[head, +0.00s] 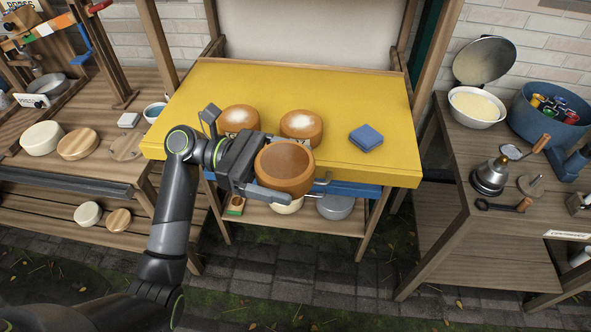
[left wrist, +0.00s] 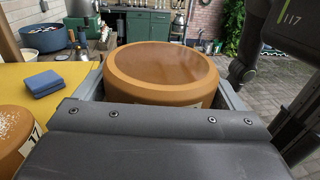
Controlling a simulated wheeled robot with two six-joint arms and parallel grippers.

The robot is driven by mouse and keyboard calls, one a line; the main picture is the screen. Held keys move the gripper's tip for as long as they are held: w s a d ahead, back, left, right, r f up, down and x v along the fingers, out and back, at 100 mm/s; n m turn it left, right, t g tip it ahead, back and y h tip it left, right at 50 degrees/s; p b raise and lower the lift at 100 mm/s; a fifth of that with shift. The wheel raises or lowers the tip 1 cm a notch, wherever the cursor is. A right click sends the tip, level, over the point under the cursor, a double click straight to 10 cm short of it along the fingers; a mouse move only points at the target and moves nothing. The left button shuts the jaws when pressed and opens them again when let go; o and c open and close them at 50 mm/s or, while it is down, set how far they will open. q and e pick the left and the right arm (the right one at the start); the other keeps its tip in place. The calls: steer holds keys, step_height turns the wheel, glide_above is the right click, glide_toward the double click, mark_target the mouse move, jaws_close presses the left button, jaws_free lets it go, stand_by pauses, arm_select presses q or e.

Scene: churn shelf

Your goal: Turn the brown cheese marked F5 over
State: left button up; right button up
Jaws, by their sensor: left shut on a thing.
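My left gripper (head: 290,172) is shut on a round brown cheese (head: 284,165) and holds it in front of the yellow table's near edge. The cheese shows a smooth, darker brown face without white on it, tilted toward the head camera. In the left wrist view the cheese (left wrist: 160,72) sits between the two fingers. A pale label on its side is mostly hidden by the gripper, so I cannot read the mark. Two other brown cheeses, the left one (head: 239,119) and the right one (head: 302,126), stand on the table with white salt on top. My right gripper is not in view.
The yellow table (head: 385,105) has free room around a blue folded cloth (head: 366,138). A shelf below holds a grey pot (head: 335,206). The right bench carries a white bowl (head: 477,107) and a blue tub (head: 548,112). Pale cheeses (head: 42,138) stand on the left bench.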

arm_select(q)
steer(key=s+a+r+n+t, duration=0.4)
steer(key=a+r+n+t, duration=0.1)
steer(key=r+t, duration=0.2)
steer(key=shift+a+n+t, duration=0.3)
steer(key=shift+a+t, duration=0.05)
steer(key=shift+t, duration=0.55)
